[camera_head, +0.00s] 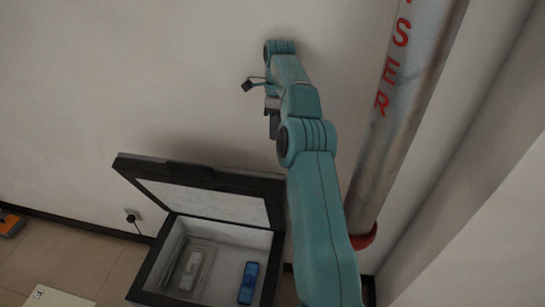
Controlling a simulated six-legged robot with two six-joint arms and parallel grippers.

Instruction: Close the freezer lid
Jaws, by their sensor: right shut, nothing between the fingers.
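The freezer (230,236) stands on the floor against the wall at the bottom centre, with a dark rim and pale inside. Its lid (215,203) is open, tilted up and back toward the wall, with a dark frame and a pale panel. My right arm reaches up from the bottom, right of the freezer, and hides part of its right side. My right gripper (274,127) is shut and empty, above the lid's upper right part and apart from it in the picture. My left gripper is not in view.
Inside the freezer lie a blue item (248,283) and a clear tray-like pack (190,268). A metal pipe (400,120) with red letters stands right of my arm. A plug with a cord (131,217) is on the wall. An orange object (10,224) lies far left.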

